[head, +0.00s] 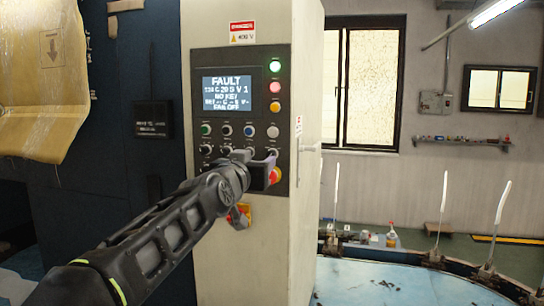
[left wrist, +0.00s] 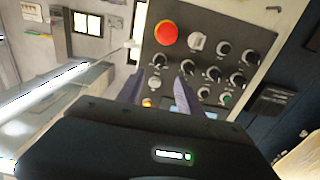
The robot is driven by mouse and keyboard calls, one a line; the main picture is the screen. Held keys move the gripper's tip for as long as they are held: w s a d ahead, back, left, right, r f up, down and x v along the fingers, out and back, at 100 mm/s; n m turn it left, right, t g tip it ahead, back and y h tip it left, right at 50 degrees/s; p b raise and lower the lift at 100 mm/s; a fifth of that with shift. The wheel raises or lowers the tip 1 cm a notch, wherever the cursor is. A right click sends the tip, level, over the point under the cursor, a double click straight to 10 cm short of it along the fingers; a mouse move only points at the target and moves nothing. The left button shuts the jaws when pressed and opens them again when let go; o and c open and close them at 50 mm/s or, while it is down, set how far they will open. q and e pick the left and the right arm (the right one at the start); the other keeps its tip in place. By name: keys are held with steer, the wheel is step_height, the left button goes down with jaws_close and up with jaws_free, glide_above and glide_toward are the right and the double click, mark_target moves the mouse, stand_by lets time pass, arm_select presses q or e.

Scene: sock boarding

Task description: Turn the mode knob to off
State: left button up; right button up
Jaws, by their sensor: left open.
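A dark control panel (head: 240,110) on a pale cabinet carries a row of black rotary knobs; I cannot read which is the mode knob. The rightmost knob of that row (left wrist: 160,60) shows beyond my fingertips in the left wrist view, with another black knob (left wrist: 187,67) by the right fingertip. My left gripper (head: 256,162) is open at the panel's lower right; it also shows in the left wrist view (left wrist: 168,76). I cannot tell if it touches a knob. It hides part of the lower panel in the head view. My right gripper is not in view.
A red mushroom button (head: 276,175) and a larger grey switch (left wrist: 197,43) sit close to the gripper. The panel screen (head: 227,94) reads FAULT and NO KEY. A blue round table (head: 365,280) stands at the lower right.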

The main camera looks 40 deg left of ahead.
mark_target(269, 155)
arm_select(q)
steer(key=p+x, duration=0.6)
steer(key=shift+w+a+r, duration=0.1)
steer(key=shift+w+r, duration=0.1)
steer(key=shift+w, duration=0.15)
steer(key=shift+w+a+f+p, duration=0.1)
steer(key=shift+w+p, duration=0.2)
steer(key=shift+w, duration=0.05)
steer(key=shift+w+a+f+p, duration=0.15)
steer(key=shift+w+p, duration=0.15)
jaws_close()
